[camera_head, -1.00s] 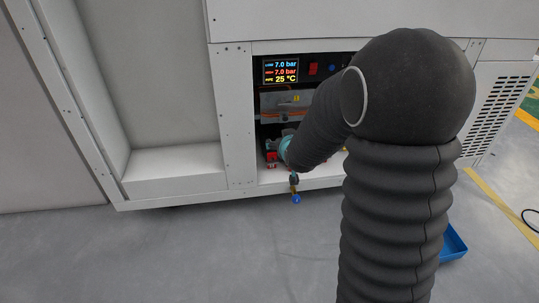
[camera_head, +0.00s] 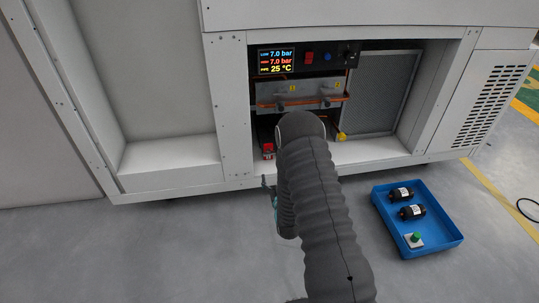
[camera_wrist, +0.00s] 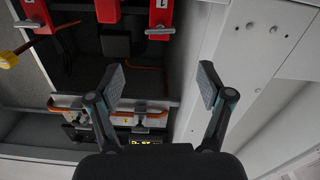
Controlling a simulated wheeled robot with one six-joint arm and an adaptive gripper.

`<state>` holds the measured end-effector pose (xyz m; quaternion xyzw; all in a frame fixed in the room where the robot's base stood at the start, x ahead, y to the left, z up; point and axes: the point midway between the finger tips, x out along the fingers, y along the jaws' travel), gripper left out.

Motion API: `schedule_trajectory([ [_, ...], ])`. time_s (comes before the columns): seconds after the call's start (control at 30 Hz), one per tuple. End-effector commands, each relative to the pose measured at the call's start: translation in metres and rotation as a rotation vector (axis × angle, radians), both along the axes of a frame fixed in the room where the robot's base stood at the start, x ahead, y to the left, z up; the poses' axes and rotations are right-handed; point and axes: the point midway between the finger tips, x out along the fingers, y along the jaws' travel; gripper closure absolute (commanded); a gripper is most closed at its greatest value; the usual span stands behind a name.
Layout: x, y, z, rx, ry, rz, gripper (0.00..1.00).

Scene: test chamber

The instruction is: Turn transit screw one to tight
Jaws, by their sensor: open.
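Red blocks with silver crossbar screws show at the top of the wrist view. One red block (camera_wrist: 160,14) has a white label that looks like a 1, and a silver crossbar (camera_wrist: 160,31) lies across its end. Another red block (camera_wrist: 107,10) is beside it, and a third (camera_wrist: 38,12) with a crossbar is at the left. In the head view only one red block (camera_head: 268,151) shows at the compartment floor; my arm hides the others. My gripper (camera_wrist: 161,86) is open and empty, its fingers apart from the blocks. In the head view it is mostly hidden behind my arm.
The cabinet compartment holds a pressure display (camera_head: 276,60), a grey panel (camera_head: 300,95) marked 1 and 2, orange pipes and a yellow knob (camera_head: 342,136). A white cabinet post (camera_head: 237,110) stands at its left. A blue tray (camera_head: 440,248) with black cylinders is on the floor at right.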

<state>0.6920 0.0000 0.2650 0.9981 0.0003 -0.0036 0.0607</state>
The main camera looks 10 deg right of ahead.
Motion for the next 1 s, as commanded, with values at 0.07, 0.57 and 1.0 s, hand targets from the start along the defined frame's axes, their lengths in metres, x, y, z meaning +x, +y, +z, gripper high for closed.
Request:
schedule_trajectory([
  [0.07,0.0,0.0,-0.003,-0.001,-0.006,0.0,0.21],
  [0.57,0.078,0.0,-0.003,-0.001,-0.011,-0.001,0.21],
  [1.0,0.132,0.0,-0.003,-0.001,-0.007,0.0,0.21],
])
